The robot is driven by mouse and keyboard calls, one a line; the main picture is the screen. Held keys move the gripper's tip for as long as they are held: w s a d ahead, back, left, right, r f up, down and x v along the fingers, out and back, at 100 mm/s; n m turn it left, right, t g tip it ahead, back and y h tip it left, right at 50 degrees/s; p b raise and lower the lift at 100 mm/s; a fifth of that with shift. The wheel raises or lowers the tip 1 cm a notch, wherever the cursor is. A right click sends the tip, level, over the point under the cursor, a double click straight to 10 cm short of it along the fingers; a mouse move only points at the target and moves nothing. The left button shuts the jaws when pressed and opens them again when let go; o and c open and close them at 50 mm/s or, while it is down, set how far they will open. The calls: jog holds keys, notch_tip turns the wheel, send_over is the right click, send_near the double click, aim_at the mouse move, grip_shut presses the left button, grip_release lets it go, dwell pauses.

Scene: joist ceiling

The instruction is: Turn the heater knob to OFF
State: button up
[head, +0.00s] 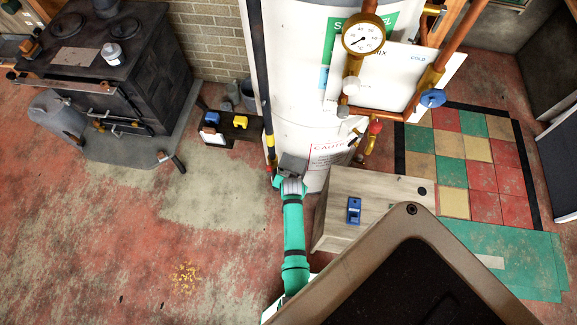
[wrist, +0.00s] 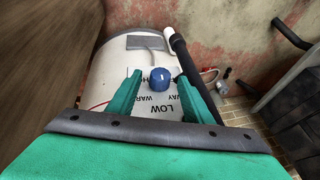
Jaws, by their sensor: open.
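The heater is the tall white tank (head: 290,60) in the middle of the head view; it also shows in the wrist view (wrist: 105,72). Its round blue knob (wrist: 160,81) sits on a white label panel with "LOW" and other partly covered words. A small light mark shows on the knob; I cannot tell which word it points at. My gripper (wrist: 160,75) is open, its two green fingers on either side of the knob in the picture, with visible gaps. Contact and depth are unclear. In the head view my arm reaches the tank's lower front, and the knob is not visible.
A dark pole (wrist: 190,70) stands close to the right finger. A wooden box (head: 370,200) with a blue item stands right of my arm. Copper pipes and a gauge (head: 363,38) are above. A black stove (head: 110,65) stands left. The floor left of my arm is mostly clear.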

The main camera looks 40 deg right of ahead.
jog(key=v, duration=1)
jog(key=shift+s, duration=0.15)
